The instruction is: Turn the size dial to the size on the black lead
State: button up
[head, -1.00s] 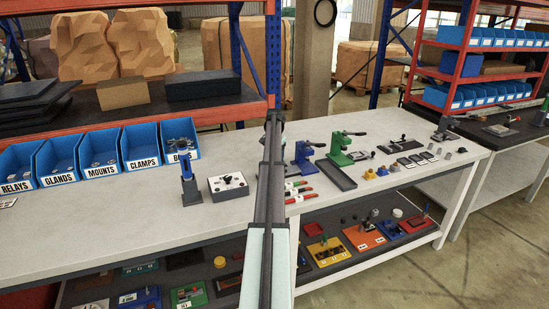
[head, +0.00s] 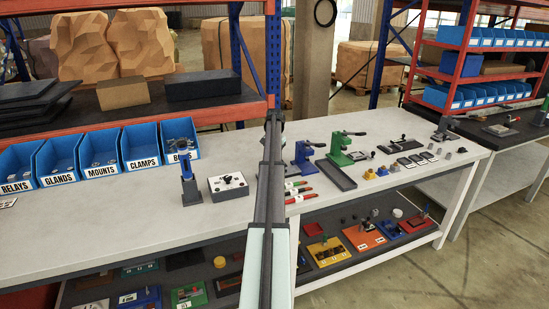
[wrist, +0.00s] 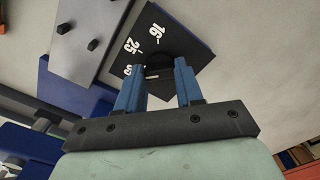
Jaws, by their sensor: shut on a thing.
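In the wrist view the size dial is a round black knob (wrist: 160,62) on a dark square plate (wrist: 190,40). White numbers stand around it; I read 16 and 25, and a further mark beside my left finger is partly covered. My gripper (wrist: 160,85) has its two blue fingers on either side of the knob, shut on it. The knob's pointer is not clear to me. In the head view my arm hides the gripper and the dial. I cannot pick out the black lead or its size in either view.
In the wrist view a grey block with dark pegs (wrist: 90,40) and blue parts lie left of the plate. In the head view a blue press (head: 303,158) and a green press (head: 343,155) stand right of my arm. A white switch box (head: 228,187) stands left of it.

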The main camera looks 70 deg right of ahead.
jog(key=shift+n, duration=0.5)
jog(key=o, duration=1)
jog(key=shift+o, duration=0.2)
notch_tip(320, 180, up, 14)
jog(key=shift+f, duration=0.1)
